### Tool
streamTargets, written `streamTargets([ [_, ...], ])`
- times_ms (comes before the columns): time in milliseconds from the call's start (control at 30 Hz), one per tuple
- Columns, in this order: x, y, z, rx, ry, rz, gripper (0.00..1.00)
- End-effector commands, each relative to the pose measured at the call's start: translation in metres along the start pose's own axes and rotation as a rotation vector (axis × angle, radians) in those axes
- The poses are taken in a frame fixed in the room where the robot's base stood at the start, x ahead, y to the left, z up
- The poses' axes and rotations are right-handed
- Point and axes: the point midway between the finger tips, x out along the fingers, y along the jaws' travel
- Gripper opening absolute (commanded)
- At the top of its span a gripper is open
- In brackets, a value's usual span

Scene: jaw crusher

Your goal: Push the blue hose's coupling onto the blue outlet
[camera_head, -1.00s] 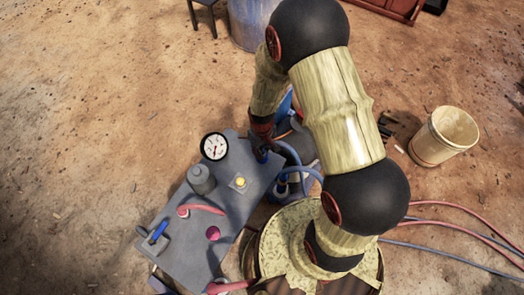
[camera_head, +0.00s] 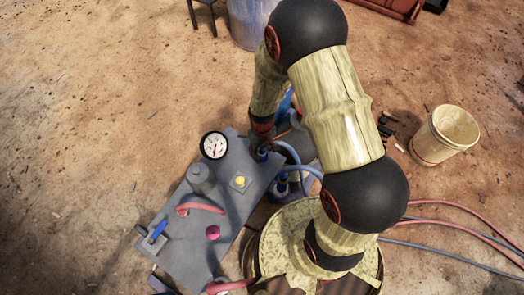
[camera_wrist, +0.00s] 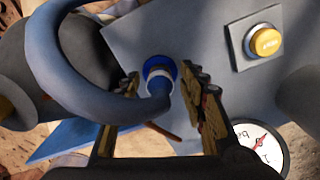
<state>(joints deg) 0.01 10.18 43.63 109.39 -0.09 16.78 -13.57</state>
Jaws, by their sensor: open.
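The blue hose (camera_wrist: 55,60) curves in from the upper left in the wrist view and ends in its blue-ringed coupling (camera_wrist: 160,73). The coupling stands at the blue outlet on the grey panel (camera_wrist: 205,35); the coupling hides most of the outlet, and I cannot tell how fully it is seated. In the head view the coupling (camera_head: 262,154) is just below my gripper (camera_head: 261,143). My gripper (camera_wrist: 164,84) is open in the wrist view, with one finger on each side of the coupling and hose end and visible gaps between.
The panel carries a yellow button (camera_head: 240,181), a pressure gauge (camera_head: 214,145), a red lever (camera_head: 200,208), a pink knob (camera_head: 213,233) and a blue-handled lever (camera_head: 157,232). A bucket (camera_head: 440,140) stands to the right. Red and blue hoses run along the ground at lower right.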

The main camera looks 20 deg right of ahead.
Motion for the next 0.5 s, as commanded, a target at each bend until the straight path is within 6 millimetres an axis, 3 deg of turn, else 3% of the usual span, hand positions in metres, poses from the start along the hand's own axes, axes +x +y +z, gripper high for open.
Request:
streamTargets([
  [267, -0.003, 0.000, -0.001, 0.000, 0.001, 0.000, 0.42],
  [500, -0.039, 0.000, -0.002, 0.000, 0.005, 0.001, 0.42],
])
